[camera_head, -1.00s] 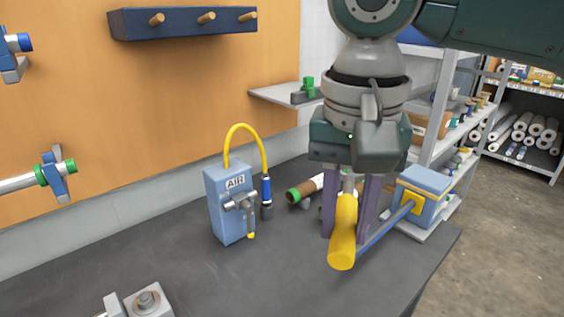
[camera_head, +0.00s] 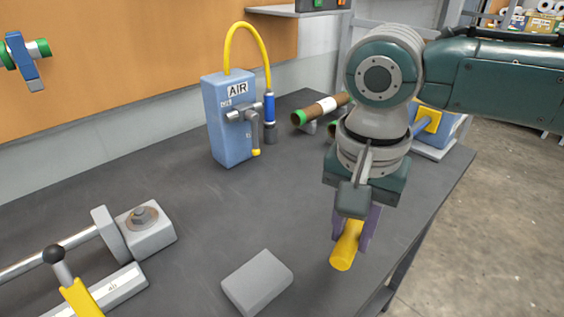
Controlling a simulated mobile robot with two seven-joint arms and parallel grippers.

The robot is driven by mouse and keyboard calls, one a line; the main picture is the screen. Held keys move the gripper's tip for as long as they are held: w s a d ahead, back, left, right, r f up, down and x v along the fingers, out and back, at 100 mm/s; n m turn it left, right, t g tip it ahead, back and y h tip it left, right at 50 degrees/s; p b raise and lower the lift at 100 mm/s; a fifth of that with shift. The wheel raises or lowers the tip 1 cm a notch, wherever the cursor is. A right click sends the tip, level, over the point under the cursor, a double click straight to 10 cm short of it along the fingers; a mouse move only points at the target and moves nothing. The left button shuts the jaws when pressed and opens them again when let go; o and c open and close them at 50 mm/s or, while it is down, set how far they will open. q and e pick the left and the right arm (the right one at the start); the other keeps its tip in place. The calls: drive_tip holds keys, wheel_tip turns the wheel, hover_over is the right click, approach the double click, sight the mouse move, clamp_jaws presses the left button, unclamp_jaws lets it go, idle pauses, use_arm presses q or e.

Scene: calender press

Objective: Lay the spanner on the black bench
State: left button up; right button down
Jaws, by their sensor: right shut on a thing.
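My right gripper (camera_head: 354,236) is shut on a yellow, rounded bar-like thing (camera_head: 346,250), which points toward the camera over the front right part of the black bench (camera_head: 200,210). I take the yellow thing to be the spanner, but only one end of it shows; the fingers and wrist hide the rest. I cannot tell whether it touches the bench top. My left gripper is not in view.
A grey block (camera_head: 257,283) lies on the bench to the left of the gripper. A blue AIR box (camera_head: 230,120) with a yellow hose, and a brown roll (camera_head: 320,110), stand further back. A clamp (camera_head: 145,230) is at left. The bench's right edge is close to the gripper.

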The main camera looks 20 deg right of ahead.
use_arm(q)
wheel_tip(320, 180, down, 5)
drive_tip(key=b, duration=0.4)
use_arm(e)
hover_over(340, 278)
wheel_tip(340, 278, down, 4)
drive_tip(key=shift+s+f, duration=0.1)
use_arm(q)
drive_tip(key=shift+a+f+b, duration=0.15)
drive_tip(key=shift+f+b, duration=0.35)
drive_tip(key=shift+b, duration=0.1)
use_arm(e)
drive_tip(key=shift+a+f, duration=0.1)
drive_tip(key=shift+f, duration=2.05)
drive_tip(key=c, duration=0.6)
unclamp_jaws()
drive_tip(key=shift+o, duration=0.2)
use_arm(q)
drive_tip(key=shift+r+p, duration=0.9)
use_arm(e)
drive_tip(key=r, duration=0.9)
drive_tip(key=shift+s+a+r, duration=0.1)
drive_tip(key=shift+a, duration=0.1)
drive_tip(key=shift+r, duration=0.4)
